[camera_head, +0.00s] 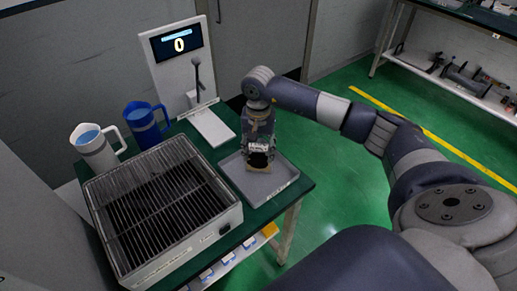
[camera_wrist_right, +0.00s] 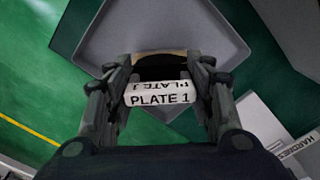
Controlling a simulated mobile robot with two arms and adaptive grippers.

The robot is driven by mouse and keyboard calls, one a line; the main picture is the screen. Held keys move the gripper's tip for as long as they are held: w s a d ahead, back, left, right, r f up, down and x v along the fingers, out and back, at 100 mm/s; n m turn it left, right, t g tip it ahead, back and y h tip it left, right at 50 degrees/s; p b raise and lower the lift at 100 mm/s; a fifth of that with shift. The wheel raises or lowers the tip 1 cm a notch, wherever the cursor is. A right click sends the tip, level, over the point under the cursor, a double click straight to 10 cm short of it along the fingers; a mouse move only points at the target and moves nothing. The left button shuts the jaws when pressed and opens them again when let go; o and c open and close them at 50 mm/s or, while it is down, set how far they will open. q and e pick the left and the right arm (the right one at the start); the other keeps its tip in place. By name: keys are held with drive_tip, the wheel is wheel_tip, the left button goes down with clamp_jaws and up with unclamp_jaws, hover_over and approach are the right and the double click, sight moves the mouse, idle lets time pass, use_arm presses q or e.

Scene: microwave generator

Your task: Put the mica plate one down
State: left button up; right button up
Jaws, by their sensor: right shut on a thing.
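The mica plate one is a small piece with a white label reading "PLATE 1" (camera_wrist_right: 160,96); it also shows in the head view (camera_head: 259,147). My right gripper (camera_head: 259,150) is shut on it and points down over the grey tray (camera_head: 283,187). The plate's dark and tan lower part lies over the tray's inside. I cannot tell whether it touches the tray floor. In the right wrist view, the two fingers of the right gripper (camera_wrist_right: 160,92) stand on either side of the label. My left gripper is not in view.
A metal box with a grill top (camera_head: 225,221) stands left of the tray on the green table (camera_head: 242,236). Behind are a white jug (camera_head: 96,152), a blue jug (camera_head: 143,127) and a tester with a screen reading 0 (camera_head: 180,45). The tray's right part is bare.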

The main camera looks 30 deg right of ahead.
drive_tip(key=shift+f+b, duration=0.3)
drive_tip(key=o, duration=1.4)
drive_tip(key=shift+r, duration=0.1)
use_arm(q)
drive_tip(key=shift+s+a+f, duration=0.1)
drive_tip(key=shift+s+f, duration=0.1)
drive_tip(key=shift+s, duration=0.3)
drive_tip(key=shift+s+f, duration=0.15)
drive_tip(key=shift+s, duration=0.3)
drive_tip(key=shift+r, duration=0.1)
use_arm(e)
drive_tip(key=shift+r, duration=0.1)
drive_tip(key=shift+r+p, duration=0.25)
drive_tip(key=shift+p, duration=0.25)
wheel_tip(320, 180, up, 10)
drive_tip(key=b, duration=0.4)
drive_tip(key=shift+r, duration=0.15)
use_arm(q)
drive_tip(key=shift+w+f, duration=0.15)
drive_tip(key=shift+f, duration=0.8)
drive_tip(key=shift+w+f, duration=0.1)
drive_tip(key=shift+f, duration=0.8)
use_arm(e)
drive_tip(key=shift+r, duration=0.75)
drive_tip(key=shift+s+f, duration=0.1)
